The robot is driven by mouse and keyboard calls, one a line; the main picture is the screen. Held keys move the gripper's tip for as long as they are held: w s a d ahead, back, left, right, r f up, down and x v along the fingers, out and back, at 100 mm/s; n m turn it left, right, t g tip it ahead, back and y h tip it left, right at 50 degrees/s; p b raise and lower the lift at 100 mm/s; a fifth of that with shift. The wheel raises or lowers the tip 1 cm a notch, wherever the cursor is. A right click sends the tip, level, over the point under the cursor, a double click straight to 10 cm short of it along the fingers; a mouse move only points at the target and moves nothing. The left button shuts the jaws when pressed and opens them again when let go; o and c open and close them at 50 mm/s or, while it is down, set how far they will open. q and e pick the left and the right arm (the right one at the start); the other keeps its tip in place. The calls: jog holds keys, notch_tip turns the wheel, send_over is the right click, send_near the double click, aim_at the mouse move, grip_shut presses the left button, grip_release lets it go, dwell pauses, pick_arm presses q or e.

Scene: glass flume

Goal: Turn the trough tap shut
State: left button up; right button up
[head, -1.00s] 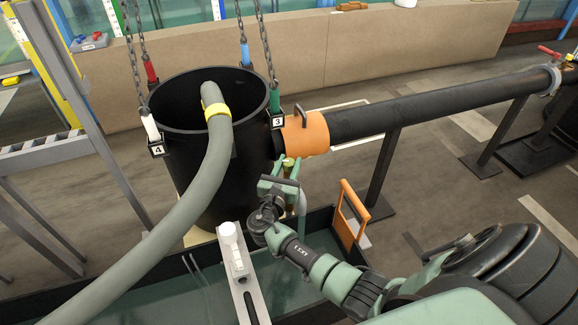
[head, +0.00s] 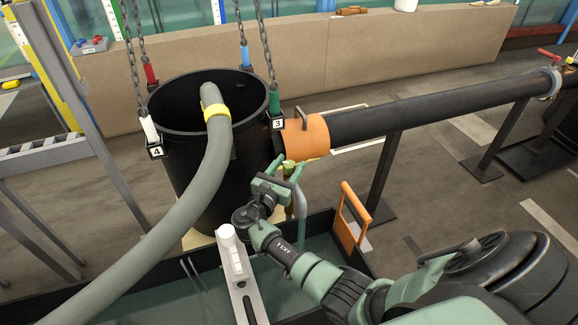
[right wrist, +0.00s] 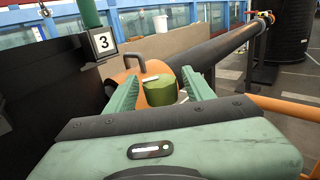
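The tap shows as a small fitting with a green top (head: 289,166) beside the black tank, under the orange collar, partly hidden by my right gripper. In the right wrist view its round green knob (right wrist: 186,92) has a pale mark on top. My right gripper (head: 281,177) is at the tap. My left gripper is not in view.
The black tank (head: 185,178) hangs on chains, with a grey hose (head: 180,200) in it. A black pipe (head: 430,98) runs right from the orange collar (head: 306,138). An orange handle frame (head: 350,225) stands at the trough's edge. A pale bar (head: 238,270) crosses the trough.

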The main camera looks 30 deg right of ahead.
aim_at(289, 163)
dwell(0.3)
notch_tip(289, 163, up, 20)
jog(key=p, duration=0.1)
jog(key=shift+p, duration=0.35)
